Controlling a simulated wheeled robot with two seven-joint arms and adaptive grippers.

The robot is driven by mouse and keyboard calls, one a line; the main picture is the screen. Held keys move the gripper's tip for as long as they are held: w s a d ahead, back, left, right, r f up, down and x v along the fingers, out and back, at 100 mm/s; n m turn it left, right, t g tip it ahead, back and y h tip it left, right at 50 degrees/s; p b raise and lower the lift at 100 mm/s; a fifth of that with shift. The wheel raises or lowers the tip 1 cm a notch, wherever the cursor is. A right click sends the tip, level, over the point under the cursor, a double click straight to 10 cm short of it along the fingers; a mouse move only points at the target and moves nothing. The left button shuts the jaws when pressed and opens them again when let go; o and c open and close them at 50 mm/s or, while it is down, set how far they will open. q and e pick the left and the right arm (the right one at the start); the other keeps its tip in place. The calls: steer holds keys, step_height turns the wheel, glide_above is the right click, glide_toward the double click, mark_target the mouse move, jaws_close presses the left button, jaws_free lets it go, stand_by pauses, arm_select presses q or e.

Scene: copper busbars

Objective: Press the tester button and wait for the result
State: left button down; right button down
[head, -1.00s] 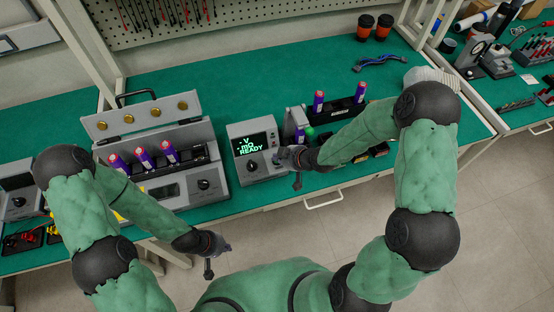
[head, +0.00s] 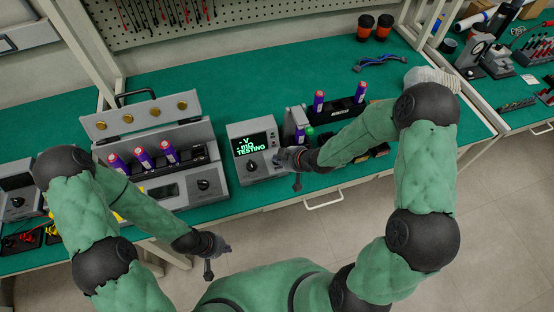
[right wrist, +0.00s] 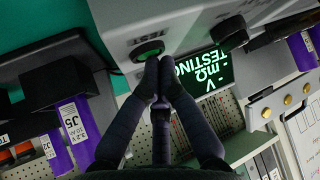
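The grey tester (head: 243,172) stands on the green bench, its dark screen (head: 252,144) reading "- V", "- mΩ" and "TESTING". In the right wrist view the screen (right wrist: 207,77) shows the same text upside down. The round green-ringed button (right wrist: 147,50) is on the tester's face. My right gripper (head: 280,157) is at the tester's right front; in the right wrist view its fingers (right wrist: 160,62) are shut, empty, with the tips at the button's edge. I cannot tell whether they touch it. My left gripper (head: 222,246) hangs in front of the bench, too small to read.
Left of the tester is a grey unit (head: 183,199) with an open lid and several purple cells (head: 143,158). Behind my right forearm stands a black holder (head: 343,110) with purple cells (head: 319,100). The bench's back right is mostly clear, with a blue cable (head: 378,63) and dark cups (head: 383,27).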

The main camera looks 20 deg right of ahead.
steer(key=shift+r, duration=0.1)
steer(key=shift+r+p, duration=0.75)
step_height(320, 180, up, 5)
steer(key=p, duration=0.4)
steer(key=shift+s+f, duration=0.1)
stand_by(0.8)
